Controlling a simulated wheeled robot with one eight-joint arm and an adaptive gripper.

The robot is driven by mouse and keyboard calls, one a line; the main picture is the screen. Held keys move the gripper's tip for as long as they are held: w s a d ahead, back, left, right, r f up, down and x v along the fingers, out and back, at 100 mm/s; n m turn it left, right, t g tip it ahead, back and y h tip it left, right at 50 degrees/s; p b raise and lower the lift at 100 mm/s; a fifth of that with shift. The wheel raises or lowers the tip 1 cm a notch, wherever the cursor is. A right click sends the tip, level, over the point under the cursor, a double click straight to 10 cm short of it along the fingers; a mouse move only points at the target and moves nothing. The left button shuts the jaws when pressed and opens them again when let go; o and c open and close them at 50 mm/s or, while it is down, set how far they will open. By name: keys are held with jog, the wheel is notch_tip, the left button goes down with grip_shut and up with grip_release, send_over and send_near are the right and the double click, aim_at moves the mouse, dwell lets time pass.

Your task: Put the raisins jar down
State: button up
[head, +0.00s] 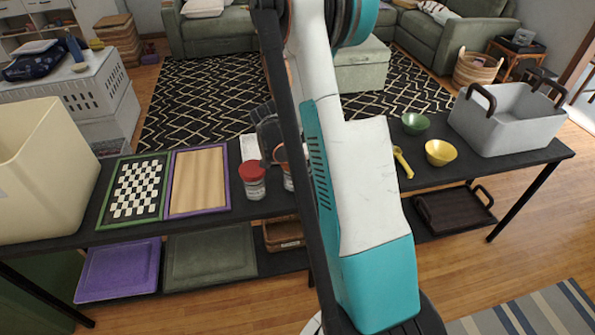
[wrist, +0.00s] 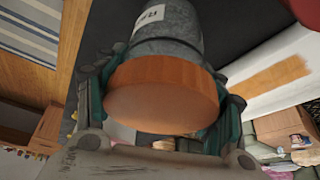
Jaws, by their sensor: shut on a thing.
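My gripper (head: 268,135) is above the dark table, mostly hidden behind my arm in the head view. It is shut on a jar with an orange lid (wrist: 162,97) and a grey body with a white label (wrist: 152,15); the label is too small to read surely, but this looks like the raisins jar. In the head view part of its orange lid (head: 281,153) shows beside my arm. The fingers clasp it around the lid on both sides. Whether its base touches the table is hidden.
A red-lidded jar (head: 253,182) stands close by on the left. A checkered board (head: 139,188) and a wooden board (head: 199,182) lie farther left. A yellow scoop (head: 402,162), green bowl (head: 415,123), yellow bowl (head: 441,152) and grey basket (head: 510,125) are on the right.

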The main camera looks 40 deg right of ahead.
aim_at(285, 162)
jog(key=shift+f, duration=0.55)
jog(key=shift+f, duration=0.15)
jog(key=o, duration=1.1)
jog(key=shift+o, duration=0.2)
jog(key=shift+a+r, duration=0.1)
jog(key=shift+r, duration=0.3)
jog(key=p+v, duration=0.3)
jog(key=v, duration=0.7)
jog(key=shift+r+p, duration=0.25)
jog(key=shift+p, duration=0.1)
jog(key=shift+a+r, duration=0.25)
jog(key=shift+r, duration=0.2)
